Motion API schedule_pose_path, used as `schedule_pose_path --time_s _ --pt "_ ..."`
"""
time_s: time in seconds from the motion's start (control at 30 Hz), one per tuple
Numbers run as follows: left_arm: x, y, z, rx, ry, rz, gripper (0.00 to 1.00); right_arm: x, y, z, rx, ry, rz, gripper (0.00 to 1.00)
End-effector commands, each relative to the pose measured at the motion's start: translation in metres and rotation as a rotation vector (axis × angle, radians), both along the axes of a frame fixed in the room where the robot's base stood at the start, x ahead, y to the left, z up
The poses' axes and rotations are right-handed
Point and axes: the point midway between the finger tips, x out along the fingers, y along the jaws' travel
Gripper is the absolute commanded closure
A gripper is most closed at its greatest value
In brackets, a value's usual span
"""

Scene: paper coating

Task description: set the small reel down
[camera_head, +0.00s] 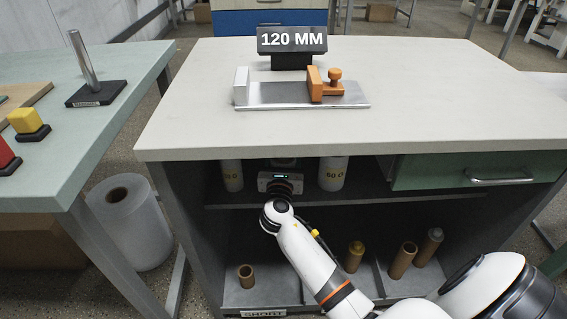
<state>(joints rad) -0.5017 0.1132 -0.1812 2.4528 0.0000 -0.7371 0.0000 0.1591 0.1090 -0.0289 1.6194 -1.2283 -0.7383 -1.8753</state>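My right arm comes in from the lower right and reaches into the cabinet under the pale worktop. My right gripper (280,184) is at the upper shelf, between two white rolls. I see its body with a small green light; its fingers are hidden, so I cannot tell whether it holds anything. The left white roll (232,176) and the right white roll (333,174) stand upright on that shelf, their tops cut off by the worktop. I cannot tell which thing is the small reel. My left gripper is not in view.
A short brown tube (246,276) and several longer tubes (402,261) stand on the lower shelf. A shut green drawer (478,170) is at right. On the worktop (430,90) are a metal measuring jig (285,95) and a "120 MM" sign (292,40). A post stand (96,93) is on the left table.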

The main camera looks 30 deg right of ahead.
Motion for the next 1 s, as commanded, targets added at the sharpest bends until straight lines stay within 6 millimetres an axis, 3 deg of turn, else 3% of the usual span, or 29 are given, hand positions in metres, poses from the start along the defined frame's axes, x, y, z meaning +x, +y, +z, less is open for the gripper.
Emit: schedule_pose_path --time_s 0.4,0.43,0.57,0.9,1.0 --pt "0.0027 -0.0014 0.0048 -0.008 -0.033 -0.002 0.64 0.0 -0.0001 -0.0028 -0.001 0.0 0.0 0.69" --pt "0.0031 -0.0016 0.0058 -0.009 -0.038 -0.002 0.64 -0.0001 -0.0001 -0.0036 0.0 0.001 0.0 0.36" --pt "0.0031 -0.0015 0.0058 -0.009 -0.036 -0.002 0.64 -0.0001 -0.0001 -0.003 0.0 0.001 0.0 0.15" --pt "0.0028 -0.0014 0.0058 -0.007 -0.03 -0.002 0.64 0.0 -0.0001 -0.0006 0.0 0.0 0.0 0.15" --pt "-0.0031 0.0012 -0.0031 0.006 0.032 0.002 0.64 -0.0066 0.0055 -0.0005 0.0 0.002 0.001 0.15"
